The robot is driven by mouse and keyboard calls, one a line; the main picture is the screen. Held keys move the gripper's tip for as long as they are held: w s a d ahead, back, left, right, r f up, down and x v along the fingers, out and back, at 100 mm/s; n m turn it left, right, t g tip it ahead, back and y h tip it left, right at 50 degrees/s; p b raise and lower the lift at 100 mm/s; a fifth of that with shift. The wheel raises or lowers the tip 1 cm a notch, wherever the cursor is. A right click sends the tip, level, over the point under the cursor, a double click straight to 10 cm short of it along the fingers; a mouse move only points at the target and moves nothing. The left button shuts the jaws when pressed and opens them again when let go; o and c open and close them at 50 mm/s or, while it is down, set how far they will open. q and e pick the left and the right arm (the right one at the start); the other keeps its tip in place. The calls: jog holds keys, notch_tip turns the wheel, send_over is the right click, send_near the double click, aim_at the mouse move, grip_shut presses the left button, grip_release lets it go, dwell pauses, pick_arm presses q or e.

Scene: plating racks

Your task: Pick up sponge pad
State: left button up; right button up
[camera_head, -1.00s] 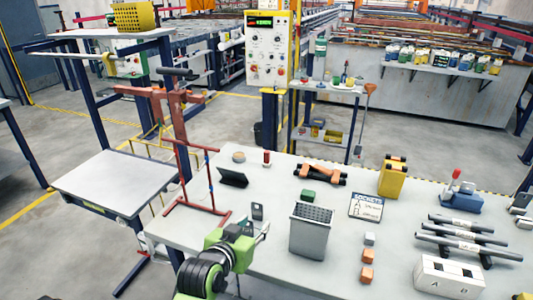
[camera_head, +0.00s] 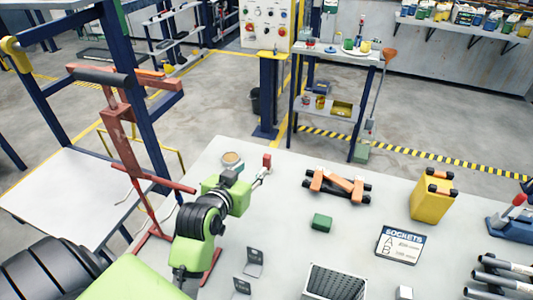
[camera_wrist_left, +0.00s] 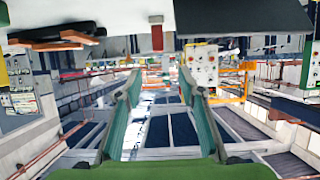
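A small green block (camera_head: 321,222), which looks like the sponge pad, lies on the grey table (camera_head: 385,205) near its middle in the head view. Nothing holds it. My left gripper (camera_head: 263,177) is up and to the left of it, apart from it, near a small red object (camera_head: 267,160). In the left wrist view the two green fingers (camera_wrist_left: 164,85) are spread with empty space between them. The red object also shows there, at the top (camera_wrist_left: 157,35). I cannot make out the green block in the wrist view. My right gripper is not in view.
A grey perforated bin (camera_head: 335,282) is in front. A red stand (camera_head: 125,150) is left. Table around the block is clear.

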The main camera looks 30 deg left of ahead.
aim_at(266, 157)
pick_arm(q)
jog(key=p+x, duration=0.1)
jog(key=x, duration=0.6)
jog(key=shift+w+a, duration=0.1)
jog(key=shift+w, duration=0.2)
jog(key=shift+w+a+f, duration=0.1)
jog(key=shift+w+f, duration=0.1)
jog(key=shift+w, duration=0.65)
jog(key=shift+f+p+x, duration=0.2)
jog(key=shift+p+x, duration=0.5)
jog(key=shift+x, duration=1.55)
jog(key=shift+s, duration=0.1)
grip_shut()
